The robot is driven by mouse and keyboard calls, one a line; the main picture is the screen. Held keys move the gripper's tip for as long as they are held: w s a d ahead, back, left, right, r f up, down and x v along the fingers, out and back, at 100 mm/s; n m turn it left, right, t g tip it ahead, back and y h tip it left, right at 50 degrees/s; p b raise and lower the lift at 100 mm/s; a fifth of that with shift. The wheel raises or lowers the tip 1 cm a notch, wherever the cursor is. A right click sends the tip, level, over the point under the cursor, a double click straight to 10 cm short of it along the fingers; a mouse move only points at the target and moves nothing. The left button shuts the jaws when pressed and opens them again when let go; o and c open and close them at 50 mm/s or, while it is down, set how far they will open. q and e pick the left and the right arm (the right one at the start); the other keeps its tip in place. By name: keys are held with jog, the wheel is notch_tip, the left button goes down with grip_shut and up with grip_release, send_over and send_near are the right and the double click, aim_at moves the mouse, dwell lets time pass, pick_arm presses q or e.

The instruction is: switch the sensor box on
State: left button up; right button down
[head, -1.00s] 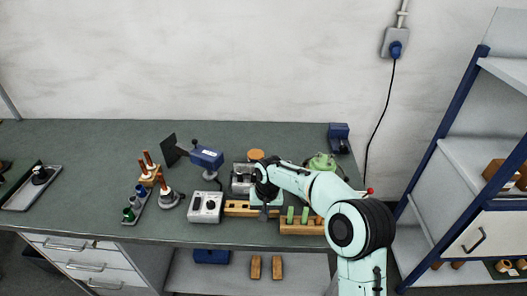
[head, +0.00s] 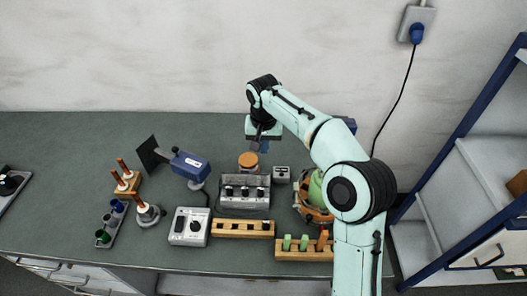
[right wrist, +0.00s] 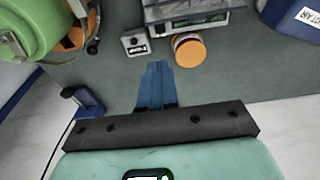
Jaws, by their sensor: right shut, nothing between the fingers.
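A small grey box (head: 281,174) stands on the bench right of an orange-lidded jar; it could be the sensor box, but I cannot read a name on it. In the right wrist view this box (right wrist: 135,43) shows a dark marking on its face, and its switch position is too small to tell. My right gripper (head: 263,146) is shut and empty, behind and left of the box in the head view. In the right wrist view its blue fingers (right wrist: 157,70) are together, close to the box and apart from it. My left gripper is not in view.
The orange-lidded jar (head: 248,160) and a grey knobbed unit (head: 244,192) stand close by. A blue hot-air tool (head: 189,166) is left. A green round vessel (head: 315,188) stands right, partly behind my arm. A grey control box (head: 189,227) and wooden racks (head: 243,229) line the front. Back left is clear.

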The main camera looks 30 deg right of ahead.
jog(key=f, duration=0.7)
jog(key=w+f+b, duration=0.1)
jog(key=f, duration=0.3)
jog(key=shift+d+f, duration=0.25)
jog(key=shift+d, duration=0.15)
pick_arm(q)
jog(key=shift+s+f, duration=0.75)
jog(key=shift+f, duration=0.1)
pick_arm(e)
jog(key=shift+w+f, duration=0.2)
jog(key=shift+f, duration=0.45)
